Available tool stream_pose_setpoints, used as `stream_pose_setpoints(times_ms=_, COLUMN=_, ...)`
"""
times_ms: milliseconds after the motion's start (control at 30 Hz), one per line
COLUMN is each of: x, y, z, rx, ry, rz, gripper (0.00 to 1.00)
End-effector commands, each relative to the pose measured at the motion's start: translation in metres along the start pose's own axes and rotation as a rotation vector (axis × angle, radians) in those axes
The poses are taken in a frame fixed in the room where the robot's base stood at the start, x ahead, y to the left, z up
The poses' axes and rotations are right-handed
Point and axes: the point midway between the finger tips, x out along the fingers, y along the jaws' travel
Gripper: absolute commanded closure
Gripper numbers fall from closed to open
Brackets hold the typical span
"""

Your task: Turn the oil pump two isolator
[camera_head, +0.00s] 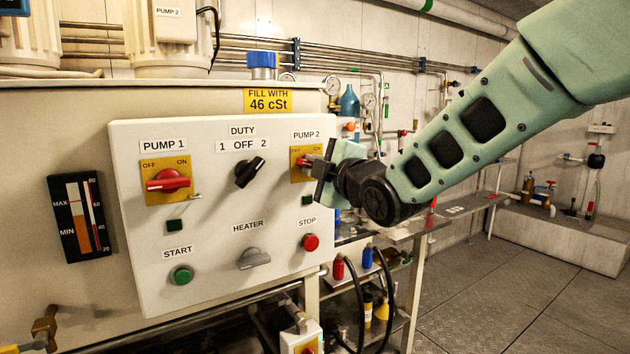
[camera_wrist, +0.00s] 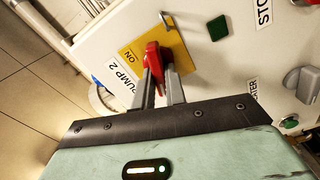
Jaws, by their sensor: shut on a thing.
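The pump 2 isolator is a red rotary handle (camera_wrist: 153,60) on a yellow plate (camera_wrist: 180,52) marked ON, beside the PUMP 2 label. In the head view the plate (camera_head: 296,166) is at the panel's upper right, under its PUMP 2 label (camera_head: 306,135), and my gripper covers part of it. My gripper (camera_wrist: 160,85) is shut on the red handle, one finger on each side of it. In the head view my gripper (camera_head: 318,168) reaches the handle from the right. The handle's exact angle is hard to tell.
The white panel (camera_head: 215,285) also carries the red pump 1 isolator (camera_head: 168,181), a black duty selector (camera_head: 249,172), a grey heater knob (camera_head: 254,259), a green start button (camera_head: 181,275) and a red stop button (camera_head: 310,242). A metal hasp (camera_wrist: 167,20) sticks out near the isolator. Open floor lies at right.

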Motion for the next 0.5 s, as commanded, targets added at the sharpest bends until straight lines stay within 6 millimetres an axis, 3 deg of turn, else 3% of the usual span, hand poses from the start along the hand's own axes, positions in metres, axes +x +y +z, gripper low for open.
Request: stream_pose_setpoints(times_ms=500, x=0.0, y=-0.0048, z=0.0005, rx=-0.289, ry=0.001, rz=-0.001, gripper=1.0)
